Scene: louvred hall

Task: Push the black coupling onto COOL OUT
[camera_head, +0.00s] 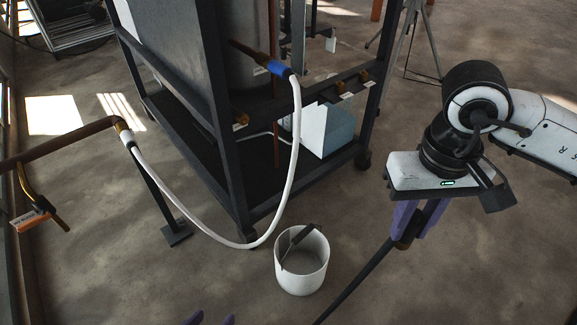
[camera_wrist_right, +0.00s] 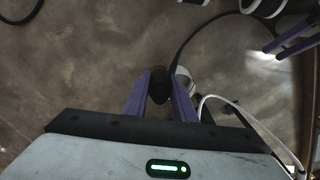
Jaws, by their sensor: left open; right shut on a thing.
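My right gripper (camera_head: 414,228) is shut on the black coupling (camera_wrist_right: 157,88), in mid-air at the right of the head view. A black hose (camera_head: 355,280) runs down from it; the fingers partly hide the coupling. My left gripper (camera_head: 208,319) shows only its purple fingertips at the bottom edge of the head view. It is open, and its fingers also show in the right wrist view (camera_wrist_right: 297,38). Brass stubs (camera_head: 345,88) with small white labels sit on the dark rack; the lettering is too small to read, so I cannot tell which is COOL OUT.
A white hose (camera_head: 206,229) loops from a rusty pipe (camera_head: 72,140) to a blue coupling (camera_head: 279,68) on the rack (camera_head: 227,150). A white bucket (camera_head: 302,277) stands on the floor in front. A tripod (camera_head: 393,40) stands behind.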

